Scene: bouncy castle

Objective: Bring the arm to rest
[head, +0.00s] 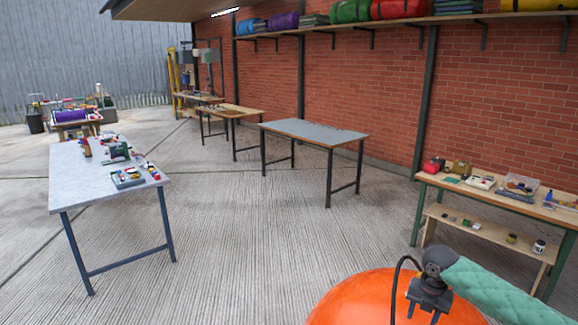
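My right arm, in a pale green quilted sleeve, comes in from the lower right of the head view. Its dark gripper (424,314) points down near the bottom edge. Its two fingers stand apart with nothing seen between them. It is clear of the tables. My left arm and gripper are not in view.
A wooden workbench (432,181) with boxes and small items stands at the right. A pale table (80,184) with tools is at left. The ribbed concrete floor (250,235) between them is open.

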